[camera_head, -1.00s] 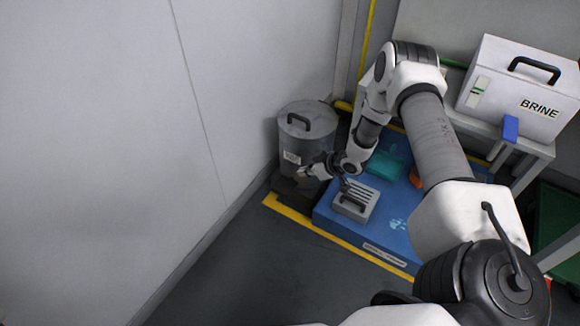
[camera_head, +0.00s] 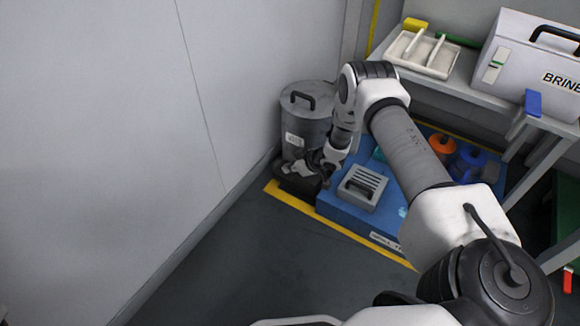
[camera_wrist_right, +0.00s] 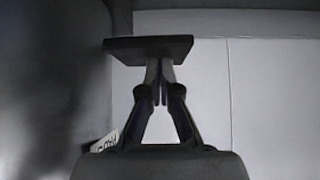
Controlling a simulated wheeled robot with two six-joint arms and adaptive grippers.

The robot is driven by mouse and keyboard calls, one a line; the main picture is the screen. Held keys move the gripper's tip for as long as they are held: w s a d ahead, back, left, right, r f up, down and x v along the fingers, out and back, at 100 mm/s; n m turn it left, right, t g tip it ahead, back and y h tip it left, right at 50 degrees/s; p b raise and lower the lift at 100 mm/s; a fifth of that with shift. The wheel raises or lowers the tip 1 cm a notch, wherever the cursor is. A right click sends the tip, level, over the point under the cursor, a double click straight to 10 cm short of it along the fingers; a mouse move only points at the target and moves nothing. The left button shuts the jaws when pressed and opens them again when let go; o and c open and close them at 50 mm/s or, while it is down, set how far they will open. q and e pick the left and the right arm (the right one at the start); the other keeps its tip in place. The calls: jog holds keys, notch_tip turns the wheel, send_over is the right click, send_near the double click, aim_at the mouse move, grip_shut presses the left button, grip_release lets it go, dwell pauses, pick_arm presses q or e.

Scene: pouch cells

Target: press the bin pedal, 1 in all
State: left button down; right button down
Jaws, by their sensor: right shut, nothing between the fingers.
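The grey round bin (camera_head: 306,128), with a black handle on its lid and a pale label, stands against the wall. Its lid looks closed. A dark block, which looks like the pedal (camera_head: 297,186), sits low at the bin's front. My right gripper (camera_head: 303,170) is shut and empty, just above this dark block at the bin's foot. In the right wrist view the closed fingertips (camera_wrist_right: 160,80) meet a flat black pedal plate (camera_wrist_right: 148,47); whether they press it I cannot tell. My left gripper is not in view.
A blue platform (camera_head: 337,211) with a grey slotted box (camera_head: 361,188) and orange (camera_head: 441,145) and blue items lies right of the bin. A bench above holds a pale tray (camera_head: 425,55) and a white BRINE box (camera_head: 520,62). Floor in front is clear.

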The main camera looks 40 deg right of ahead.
aim_at(291, 176)
jog(key=f, duration=0.1)
jog(key=f+b, duration=0.2)
jog(key=f, duration=0.1)
jog(key=shift+s+a, duration=0.2)
jog(key=shift+a, duration=0.1)
jog(key=shift+r+p, duration=0.9)
jog(key=shift+r, duration=0.3)
jog(key=r+p, duration=0.5)
jog(key=shift+a, duration=0.4)
jog(key=s+f+p+v, duration=0.1)
jog(key=p+v, duration=0.3)
jog(key=v, duration=0.5)
jog(key=shift+a, duration=0.3)
